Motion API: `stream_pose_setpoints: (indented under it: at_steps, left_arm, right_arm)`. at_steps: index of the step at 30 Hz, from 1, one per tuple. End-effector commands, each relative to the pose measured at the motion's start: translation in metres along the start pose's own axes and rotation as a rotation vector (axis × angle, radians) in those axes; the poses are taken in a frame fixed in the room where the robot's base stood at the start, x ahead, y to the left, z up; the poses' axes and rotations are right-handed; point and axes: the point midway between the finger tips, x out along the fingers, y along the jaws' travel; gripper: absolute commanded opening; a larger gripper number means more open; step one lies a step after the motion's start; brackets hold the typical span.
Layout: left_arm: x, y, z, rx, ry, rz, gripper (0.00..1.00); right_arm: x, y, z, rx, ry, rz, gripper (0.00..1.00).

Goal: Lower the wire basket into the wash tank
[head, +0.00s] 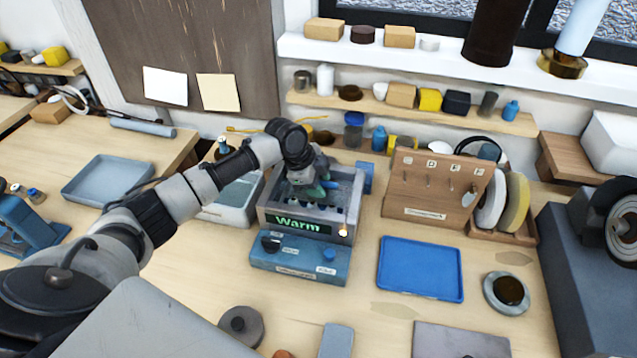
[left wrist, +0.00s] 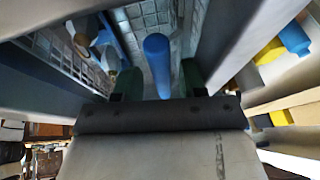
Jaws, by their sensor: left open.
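The wash tank (head: 352,205) is a grey open box with a lit "Warm" display, on a blue base in the middle of the bench. The wire basket (left wrist: 70,58) shows as grey mesh between the tank walls in the left wrist view; how deep it sits I cannot tell. In the head view my arm mostly hides it. My left gripper (head: 316,188) points down into the tank mouth. In the left wrist view its green fingers (left wrist: 160,80) are open, one on each side of a blue bar (left wrist: 157,60), with gaps beside it. My right gripper is not in view.
A grey tray (head: 108,178) lies at the left. A small blue container (head: 366,177) is close to the tank's right side. Bare bench shows around the blue tray.

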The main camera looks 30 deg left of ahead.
Motion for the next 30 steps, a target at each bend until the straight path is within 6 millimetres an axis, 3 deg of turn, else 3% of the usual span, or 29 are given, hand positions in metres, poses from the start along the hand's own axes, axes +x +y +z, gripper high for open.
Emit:
stream_pose_setpoints:
  at_steps: [7,21,30]
  left_arm:
    - [-0.015,-0.003,0.001,0.002,0.001,-0.012,0.46]
    - [-0.098,0.001,0.001,0.001,0.0,-0.005,0.46]
    - [-0.11,0.002,0.0,0.0,0.0,-0.001,0.46]
  right_arm:
    - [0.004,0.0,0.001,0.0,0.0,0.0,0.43]
    - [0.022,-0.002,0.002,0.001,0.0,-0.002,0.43]
    - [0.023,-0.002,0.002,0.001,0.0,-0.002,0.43]
